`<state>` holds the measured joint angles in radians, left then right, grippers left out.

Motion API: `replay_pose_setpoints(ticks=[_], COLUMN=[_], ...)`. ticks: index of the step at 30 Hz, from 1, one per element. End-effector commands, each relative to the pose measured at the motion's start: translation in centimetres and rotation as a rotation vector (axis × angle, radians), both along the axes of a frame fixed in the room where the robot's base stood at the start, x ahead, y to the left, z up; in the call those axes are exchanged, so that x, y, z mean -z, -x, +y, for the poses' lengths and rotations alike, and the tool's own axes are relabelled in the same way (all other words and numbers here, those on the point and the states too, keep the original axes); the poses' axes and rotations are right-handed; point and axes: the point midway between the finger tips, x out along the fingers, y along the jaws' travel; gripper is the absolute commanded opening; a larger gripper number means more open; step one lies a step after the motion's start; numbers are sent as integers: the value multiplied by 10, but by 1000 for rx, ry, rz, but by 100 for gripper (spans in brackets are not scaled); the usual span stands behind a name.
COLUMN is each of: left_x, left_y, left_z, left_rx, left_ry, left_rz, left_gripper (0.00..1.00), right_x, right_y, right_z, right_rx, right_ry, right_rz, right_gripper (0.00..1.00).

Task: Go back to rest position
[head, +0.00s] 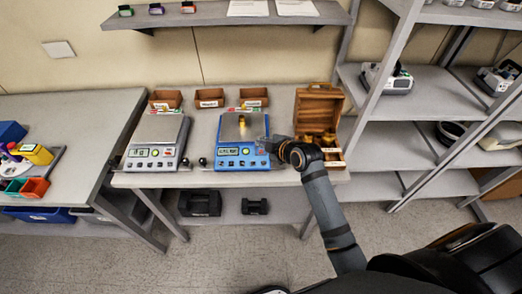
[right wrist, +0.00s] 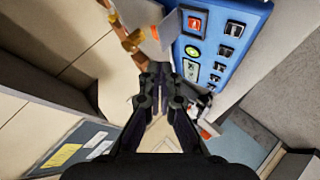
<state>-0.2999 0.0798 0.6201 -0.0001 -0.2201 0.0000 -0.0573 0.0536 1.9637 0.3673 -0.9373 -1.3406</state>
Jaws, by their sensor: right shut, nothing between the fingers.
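My right arm reaches in from the lower right in the head view. My right gripper (head: 270,146) is at the right front corner of the blue scale (head: 229,163), left of the open wooden box (head: 319,104). In the right wrist view the gripper (right wrist: 160,72) has its fingers together with nothing between them. The blue scale's button panel (right wrist: 213,45) shows beyond the fingertips. A brass weight (head: 242,121) stands on the blue scale's pan. My left gripper is not in view.
A white scale (head: 154,150) stands left of the blue one. Small brown bins (head: 209,98) line the table's back. Brass weights (head: 327,140) are in the box. A shelf rack (head: 395,146) stands at the right, and another table (head: 66,113) at the left.

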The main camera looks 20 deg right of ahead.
Motion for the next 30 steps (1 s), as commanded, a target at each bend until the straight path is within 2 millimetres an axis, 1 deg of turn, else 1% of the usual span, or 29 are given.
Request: replay_pose_setpoints(ticks=[13, 14, 16, 17, 20, 21, 24, 30], left_x=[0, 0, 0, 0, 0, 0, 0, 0], left_y=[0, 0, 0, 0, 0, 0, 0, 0], left_z=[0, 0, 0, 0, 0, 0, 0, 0], left_rx=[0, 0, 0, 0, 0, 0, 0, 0], left_ry=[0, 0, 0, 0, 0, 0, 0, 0], left_rz=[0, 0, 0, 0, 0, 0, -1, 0], left_gripper=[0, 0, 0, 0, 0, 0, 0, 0], right_x=[0, 1, 8, 13, 33, 40, 52, 61], right_y=[0, 1, 12, 21, 63, 82, 125, 192], right_z=[0, 0, -2, -4, -14, -18, -30, -50], right_rx=[0, 3, 28, 52, 182, 248, 416, 718], right_ry=[1, -2, -23, -43, -128, -164, -238, -334], right_rz=[1, 6, 47, 80, 236, 300, 433, 598], right_gripper=[0, 0, 0, 0, 0, 0, 0, 0])
